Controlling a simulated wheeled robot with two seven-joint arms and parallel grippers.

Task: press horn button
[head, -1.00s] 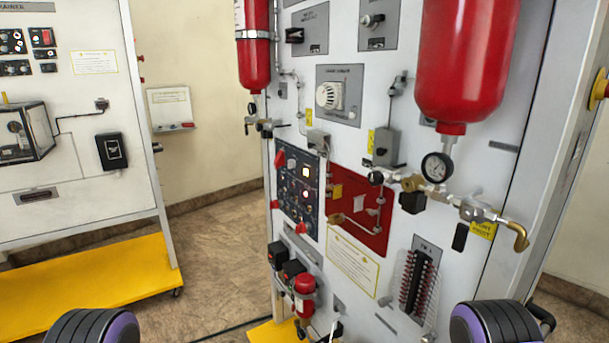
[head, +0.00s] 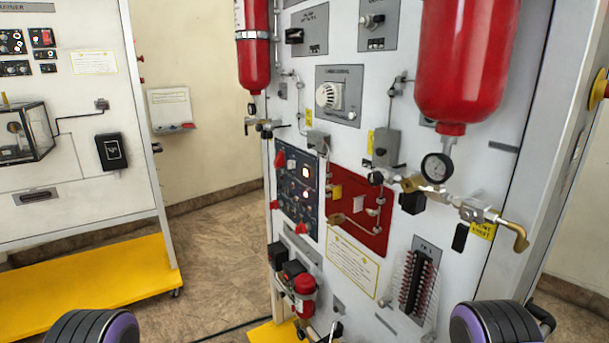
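The trainer panel (head: 407,75) is a tall white board in the middle and right of the head view. A dark control panel (head: 290,220) on it carries small knobs, red switch covers and a lit square (head: 306,172). I cannot tell which control is the horn button; labels are too small to read. A red plate (head: 345,228) with small fittings sits right of the dark panel. Neither of my grippers is in view; only rounded black and purple parts of my arms show at the bottom left and bottom right.
Red cylinders (head: 465,65) (head: 253,50), a gauge (head: 437,168) and brass pipework (head: 480,212) stick out from the board. A small red bottle (head: 304,292) is mounted low. Another white trainer with a yellow base (head: 90,275) stands left, with open floor (head: 215,270) between them.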

